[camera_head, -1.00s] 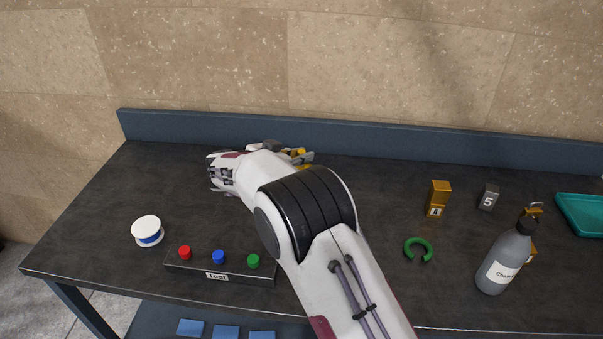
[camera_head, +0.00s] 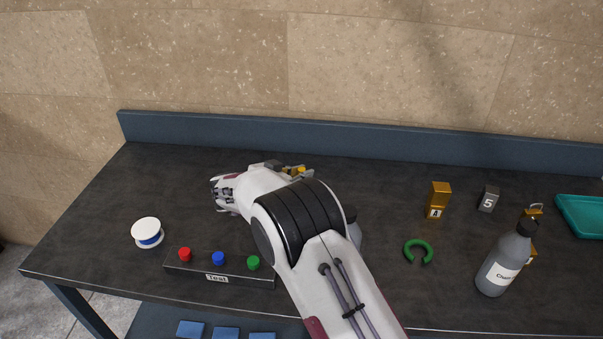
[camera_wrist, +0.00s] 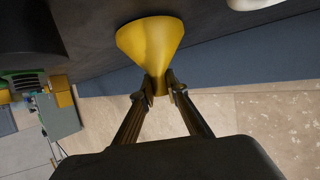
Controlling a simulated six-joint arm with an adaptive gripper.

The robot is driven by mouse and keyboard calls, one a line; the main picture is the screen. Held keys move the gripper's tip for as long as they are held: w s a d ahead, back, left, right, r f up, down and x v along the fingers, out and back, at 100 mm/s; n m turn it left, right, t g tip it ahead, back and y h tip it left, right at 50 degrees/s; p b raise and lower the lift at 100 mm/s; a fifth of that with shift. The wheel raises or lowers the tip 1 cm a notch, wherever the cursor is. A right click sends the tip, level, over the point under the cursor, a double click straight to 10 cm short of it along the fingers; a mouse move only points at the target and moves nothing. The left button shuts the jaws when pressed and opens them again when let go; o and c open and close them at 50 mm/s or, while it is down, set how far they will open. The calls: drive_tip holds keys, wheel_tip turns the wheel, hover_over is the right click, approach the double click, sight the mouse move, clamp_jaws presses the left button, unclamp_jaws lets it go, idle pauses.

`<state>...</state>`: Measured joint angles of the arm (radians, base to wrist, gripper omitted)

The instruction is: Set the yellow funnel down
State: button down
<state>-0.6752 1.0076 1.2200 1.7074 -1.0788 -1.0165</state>
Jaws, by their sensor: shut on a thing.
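The yellow funnel (camera_wrist: 150,45) is in my gripper (camera_wrist: 158,90) in the wrist view. The two fingers are closed around its narrow stem, and its wide cone points away from the fingers toward the dark tabletop. Whether its rim touches the table cannot be told. In the head view a small yellow part of the funnel (camera_head: 296,171) shows beyond my arm, near the back of the table. My arm hides most of the funnel and the fingers there.
On the dark table (camera_head: 390,290) stand a button box (camera_head: 217,268), a white-and-blue spool (camera_head: 147,233), a green open ring (camera_head: 417,251), a labelled grey bottle (camera_head: 505,262), small numbered blocks (camera_head: 488,199) and a teal tray (camera_head: 582,216). A grey object (camera_head: 353,226) peeks out beside my arm.

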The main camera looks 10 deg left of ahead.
drive_tip(key=shift+f, duration=0.25)
drive_tip(key=c, duration=2)
unclamp_jaws()
drive_tip(key=shift+r, duration=0.2)
drive_tip(key=v, duration=1.2)
